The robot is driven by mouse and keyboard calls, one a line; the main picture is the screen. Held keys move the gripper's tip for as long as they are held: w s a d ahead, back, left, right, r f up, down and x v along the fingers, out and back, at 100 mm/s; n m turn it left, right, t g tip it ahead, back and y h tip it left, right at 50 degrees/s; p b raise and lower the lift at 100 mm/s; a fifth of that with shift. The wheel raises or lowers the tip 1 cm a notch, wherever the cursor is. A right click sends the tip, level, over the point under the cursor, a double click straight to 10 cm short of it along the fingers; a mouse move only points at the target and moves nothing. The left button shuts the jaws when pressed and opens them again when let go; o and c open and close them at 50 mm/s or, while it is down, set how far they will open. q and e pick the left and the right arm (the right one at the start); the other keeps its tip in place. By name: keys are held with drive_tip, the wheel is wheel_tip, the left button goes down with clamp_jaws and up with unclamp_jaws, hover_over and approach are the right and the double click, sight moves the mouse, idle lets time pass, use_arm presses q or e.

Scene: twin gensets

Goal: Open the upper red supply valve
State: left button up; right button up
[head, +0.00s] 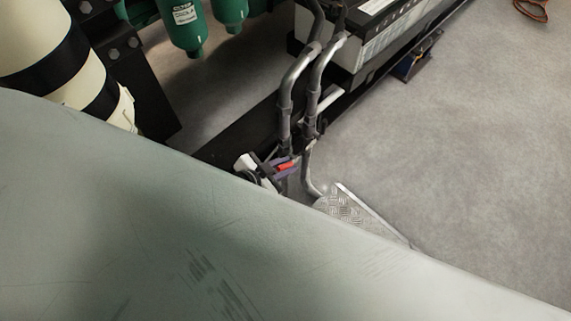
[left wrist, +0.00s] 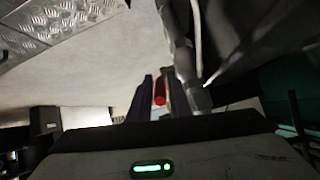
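My left gripper (head: 284,166) is low in the middle of the head view, beside two grey pipes (head: 312,95). A small red handle (head: 287,167) lies between its dark fingers, which sit close along both sides of it. In the left wrist view the red handle (left wrist: 160,91) shows end-on between the fingertips (left wrist: 160,96), with a grey pipe (left wrist: 180,60) right beside it. The valve body is mostly hidden, and I cannot tell from these frames whether this is the upper valve. My right gripper is not in view.
A large pale green surface (head: 150,220) fills the near left and hides much below. A battery (head: 385,30) stands on a black rail behind the pipes. A metal tread plate (head: 345,208) lies right of the gripper. Grey floor (head: 470,130) is open at the right.

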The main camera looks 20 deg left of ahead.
use_arm(q)
drive_tip(key=shift+o, duration=1.2)
drive_tip(key=shift+s+r, duration=0.15)
drive_tip(key=p+v, duration=0.3)
drive_tip(key=v, duration=0.7)
